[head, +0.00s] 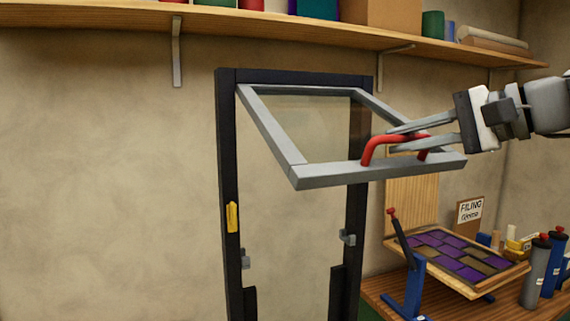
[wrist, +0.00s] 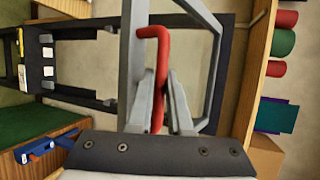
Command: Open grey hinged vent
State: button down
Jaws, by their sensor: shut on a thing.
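The grey hinged vent (head: 305,177) is a square frame tilted out from the dark upright frame (head: 228,150), joined along its top edge. Its lower bar juts toward me, well clear of the dark frame. The vent also shows in the wrist view (wrist: 133,45). A red handle (head: 368,150) is fixed on the lower bar; it also shows in the wrist view (wrist: 163,50). My gripper (head: 400,139) reaches in from the right and is shut on the red handle, with the fingers on either side of it in the wrist view (wrist: 160,100).
A wooden shelf (head: 120,17) with boxes and rolls runs above the dark frame. A yellow piece (head: 232,217) is on the left upright. At lower right, a bench (head: 400,297) bears a purple leaded panel (head: 455,256), a blue clamp (head: 412,285) and bottles (head: 536,275). Left is clear wall.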

jog(key=shift+s+d+r, duration=0.1)
jog(key=shift+s+r, duration=0.1)
jog(key=shift+r, duration=1.05)
jog(key=shift+s+r, duration=0.15)
jog(key=shift+r, duration=1.05)
jog(key=c, duration=0.8)
grip_release()
jog(key=shift+w+f, duration=0.15)
jog(key=shift+w, duration=0.15)
jog(key=shift+c, duration=0.2)
jog(key=shift+s, duration=0.15)
